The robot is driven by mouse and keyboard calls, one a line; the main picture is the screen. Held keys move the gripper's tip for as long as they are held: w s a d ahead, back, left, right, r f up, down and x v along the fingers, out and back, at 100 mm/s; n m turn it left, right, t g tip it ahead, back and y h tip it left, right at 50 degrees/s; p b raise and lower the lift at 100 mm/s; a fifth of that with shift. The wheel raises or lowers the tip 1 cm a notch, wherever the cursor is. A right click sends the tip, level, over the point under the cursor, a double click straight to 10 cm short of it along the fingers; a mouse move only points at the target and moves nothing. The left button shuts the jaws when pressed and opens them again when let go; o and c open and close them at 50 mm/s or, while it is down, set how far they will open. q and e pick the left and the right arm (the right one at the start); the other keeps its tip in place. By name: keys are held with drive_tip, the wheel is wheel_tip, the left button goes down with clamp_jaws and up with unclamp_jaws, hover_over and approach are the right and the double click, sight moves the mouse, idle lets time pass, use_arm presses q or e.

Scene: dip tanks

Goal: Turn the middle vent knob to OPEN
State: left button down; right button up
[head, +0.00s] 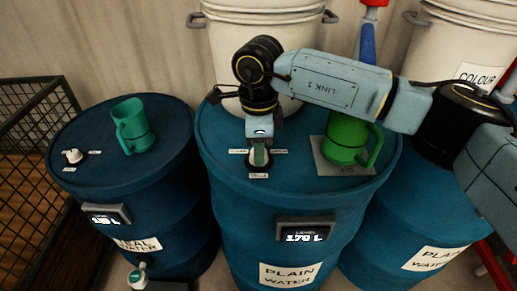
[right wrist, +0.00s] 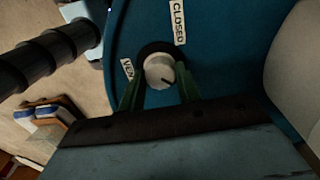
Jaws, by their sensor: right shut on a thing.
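The middle blue drum (head: 228,172), marked PLAIN WATER, carries the vent knob on its lid. My right gripper (head: 259,157) reaches down over the knob from above and hides most of it in the head view. In the right wrist view the round white knob (right wrist: 158,70) sits on a dark base between the green fingers, and my right gripper (right wrist: 159,84) is shut on it. A dark pointer line on the knob aims toward the lower right of that picture. A CLOSED label (right wrist: 178,20) and a VENT label (right wrist: 127,69), partly covered, lie beside it. My left gripper is not seen.
A green jug (head: 345,140) stands on a pale plate on the middle lid, close to my right arm. The left drum (head: 75,130) holds a green mug (head: 133,126) and its own white knob (head: 74,156). White buckets (head: 270,40) stand behind. A wire cage (head: 30,95) is at left.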

drive_tip(key=shift+r+m, duration=0.1)
drive_tip(key=shift+m, duration=0.2)
drive_tip(key=o, duration=1)
drive_tip(key=shift+c, duration=0.2)
wheel_tip(320, 180, up, 13)
drive_tip(key=shift+r, duration=0.15)
